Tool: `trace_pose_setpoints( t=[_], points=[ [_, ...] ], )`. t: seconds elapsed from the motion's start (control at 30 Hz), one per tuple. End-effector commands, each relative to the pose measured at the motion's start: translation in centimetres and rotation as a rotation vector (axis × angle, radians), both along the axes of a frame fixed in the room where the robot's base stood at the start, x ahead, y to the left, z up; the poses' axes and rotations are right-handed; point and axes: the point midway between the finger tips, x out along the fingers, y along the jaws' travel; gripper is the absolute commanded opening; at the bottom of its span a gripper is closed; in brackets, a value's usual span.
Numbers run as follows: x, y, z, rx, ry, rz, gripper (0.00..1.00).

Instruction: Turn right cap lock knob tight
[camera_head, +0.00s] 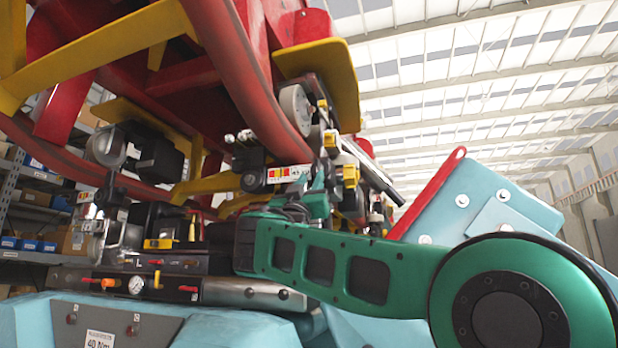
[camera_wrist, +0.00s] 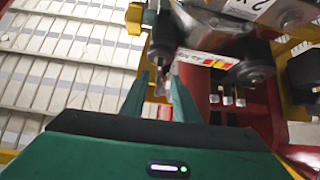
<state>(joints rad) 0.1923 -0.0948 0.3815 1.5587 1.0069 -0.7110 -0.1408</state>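My gripper (camera_head: 322,190) is raised to the underside of the coaster train's wheel assembly in the head view. In the wrist view its two green fingers (camera_wrist: 162,92) stand apart, pointing up at the assembly. A dark cylindrical part (camera_wrist: 163,42) is just beyond the fingertips, near the gap between them; I cannot tell if they touch it. A white label with red and yellow marks (camera_wrist: 207,60) is right of it, and it also shows in the head view (camera_head: 288,174). Yellow blocks (camera_head: 350,174) are beside the gripper. I cannot tell for sure which part is the right cap lock knob.
A red curved rail (camera_head: 250,75) and yellow beams (camera_head: 95,55) hang overhead. A dark panel with a gauge (camera_head: 136,285) and red-handled valves sits below left on a light blue base (camera_head: 235,333). Shelves with bins (camera_head: 30,243) stand at the far left.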

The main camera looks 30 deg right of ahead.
Motion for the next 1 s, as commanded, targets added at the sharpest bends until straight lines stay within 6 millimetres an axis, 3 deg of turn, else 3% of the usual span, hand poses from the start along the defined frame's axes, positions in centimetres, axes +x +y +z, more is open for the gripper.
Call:
trace_pose_setpoints(
  t=[0.3,0.8,0.93,1.0],
  points=[
    [2.4,-2.5,3.6,0.001,-0.002,0.004,0.28],
    [3.2,-3.1,4.7,-0.001,0.0,0.006,0.28],
    [3.2,-3.1,4.7,-0.001,0.0,0.008,0.0],
    [3.2,-3.1,4.7,-0.001,0.0,0.008,0.0]
  ],
)
